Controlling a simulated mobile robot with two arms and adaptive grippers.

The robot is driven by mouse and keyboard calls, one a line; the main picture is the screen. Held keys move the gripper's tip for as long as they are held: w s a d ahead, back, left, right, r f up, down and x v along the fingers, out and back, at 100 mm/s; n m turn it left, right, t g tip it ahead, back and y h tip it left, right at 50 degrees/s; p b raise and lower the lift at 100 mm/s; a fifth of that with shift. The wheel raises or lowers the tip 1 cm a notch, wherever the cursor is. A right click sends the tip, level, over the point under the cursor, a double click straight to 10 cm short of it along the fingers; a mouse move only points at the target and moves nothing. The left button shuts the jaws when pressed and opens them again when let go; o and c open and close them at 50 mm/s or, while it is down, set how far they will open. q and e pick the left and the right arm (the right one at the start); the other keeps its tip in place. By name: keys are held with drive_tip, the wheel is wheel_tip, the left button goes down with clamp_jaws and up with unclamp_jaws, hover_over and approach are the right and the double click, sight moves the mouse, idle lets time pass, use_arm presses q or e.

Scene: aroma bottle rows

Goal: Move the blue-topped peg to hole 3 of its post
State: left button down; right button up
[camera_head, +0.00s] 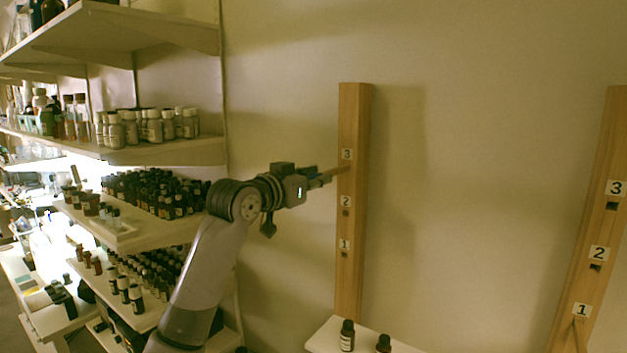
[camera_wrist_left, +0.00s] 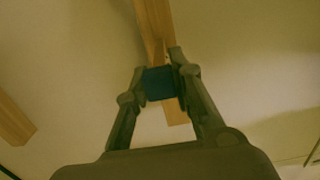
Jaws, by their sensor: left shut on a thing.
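A wooden post (camera_head: 352,240) stands against the wall, with labels 3, 2 and 1 from top to bottom. My left gripper (camera_head: 328,177) is level with hole 3, just below the label 3. In the left wrist view, my left gripper (camera_wrist_left: 161,80) is shut on the blue top (camera_wrist_left: 160,84) of the peg. A short wooden piece, seemingly the peg's shaft (camera_head: 341,169), shows between the fingertips and the post. I cannot tell whether its tip is inside hole 3, which is hidden. Holes 2 and 1 show as dark squares. The post (camera_wrist_left: 153,18) lies beyond the fingers.
A second numbered post (camera_head: 589,240) stands at the right; a thin wooden piece shows near its label 1. Shelves of bottles (camera_head: 150,145) fill the left. A low white shelf (camera_head: 325,340) with dark bottles (camera_head: 347,336) stands below the middle post. The wall between posts is clear.

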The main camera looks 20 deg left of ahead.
use_arm(q)
drive_tip(key=shift+w, duration=0.1)
drive_tip(key=c, duration=1.3)
unclamp_jaws()
drive_tip(key=v, duration=1.2)
